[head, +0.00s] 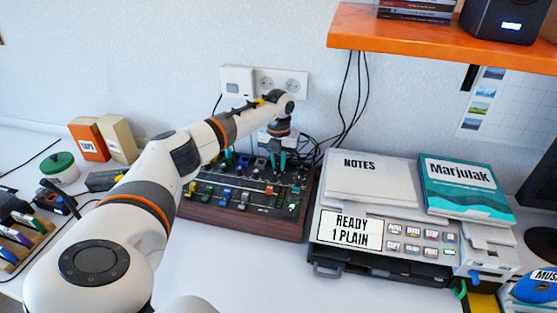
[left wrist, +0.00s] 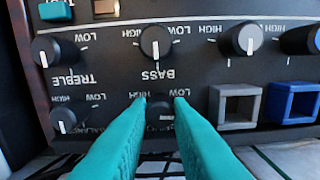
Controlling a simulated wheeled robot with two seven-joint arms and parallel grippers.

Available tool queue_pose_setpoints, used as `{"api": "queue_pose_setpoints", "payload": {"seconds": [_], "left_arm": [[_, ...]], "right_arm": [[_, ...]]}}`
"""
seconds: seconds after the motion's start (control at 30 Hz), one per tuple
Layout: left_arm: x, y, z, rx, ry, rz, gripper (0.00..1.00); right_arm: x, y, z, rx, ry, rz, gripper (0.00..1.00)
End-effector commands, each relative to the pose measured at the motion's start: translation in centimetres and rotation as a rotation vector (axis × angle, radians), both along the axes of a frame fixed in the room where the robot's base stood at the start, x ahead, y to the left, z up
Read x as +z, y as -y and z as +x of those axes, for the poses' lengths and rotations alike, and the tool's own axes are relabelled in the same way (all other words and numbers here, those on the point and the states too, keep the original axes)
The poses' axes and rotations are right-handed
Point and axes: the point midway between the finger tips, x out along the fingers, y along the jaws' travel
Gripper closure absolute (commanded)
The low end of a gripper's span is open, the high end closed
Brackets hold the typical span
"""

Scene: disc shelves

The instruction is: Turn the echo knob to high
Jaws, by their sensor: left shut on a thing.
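A dark mixer panel in a brown wooden case (head: 205,208) stands on the table. My left gripper (head: 265,162) reaches down to its back part, teal fingers pointing at the panel. In the left wrist view the panel appears upside down. There the left gripper (left wrist: 163,105) is shut on a dark knob (left wrist: 160,112) below the BASS knob (left wrist: 155,42). The held knob's name is hidden by the fingers, with only parts of HIGH and LOW showing beside it. I cannot tell its pointer's direction clearly. My right gripper is in neither view.
The TREBLE knob (left wrist: 45,50) and BALANCE knob (left wrist: 63,120) are close to the held one. Grey (left wrist: 236,104) and blue (left wrist: 294,102) square-framed parts sit to the right. Black cables (head: 345,115) hang behind the mixer. A printer-like machine (head: 385,238) stands at its right.

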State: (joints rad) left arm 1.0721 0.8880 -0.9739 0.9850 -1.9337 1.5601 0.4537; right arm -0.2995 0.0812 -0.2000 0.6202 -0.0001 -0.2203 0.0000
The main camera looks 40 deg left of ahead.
Motion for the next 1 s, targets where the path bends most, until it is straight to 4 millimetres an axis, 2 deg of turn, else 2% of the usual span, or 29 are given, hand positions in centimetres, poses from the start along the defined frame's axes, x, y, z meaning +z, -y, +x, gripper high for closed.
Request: {"api": "queue_pose_setpoints", "payload": {"seconds": [1.0], "left_arm": [[0.13, -0.08, 0.07, -0.961, 0.003, 0.002, 1.00]], "right_arm": [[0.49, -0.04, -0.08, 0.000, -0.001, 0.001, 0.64]]}}
